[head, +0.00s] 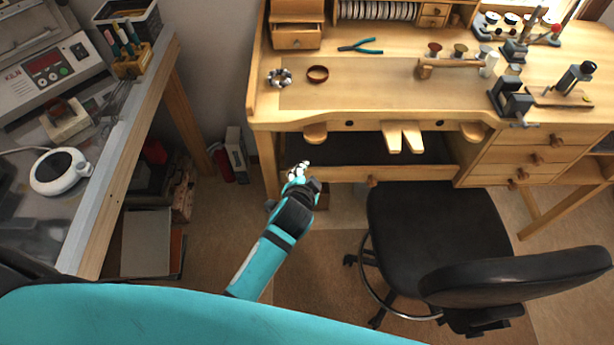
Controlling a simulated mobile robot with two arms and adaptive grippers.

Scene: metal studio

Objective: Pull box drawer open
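A small wooden box (297,10) stands at the back left of the workbench. Its drawer (297,40) is at the bottom front, with a small knob; from this angle I cannot tell whether it is fully closed. My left gripper (299,171) is in front of the bench's left front edge, lower in the picture than the box and well apart from it. Its fingertips are small and partly hidden, so I cannot tell whether they are open or shut. My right gripper is not in view.
On the wooden workbench (380,95) lie teal-handled pliers (361,46), a brown ring (317,74) and a beaded bracelet (279,77). A black chair (430,225) stands in front. A side table with a kiln (45,70) is at left. Floor is free between them.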

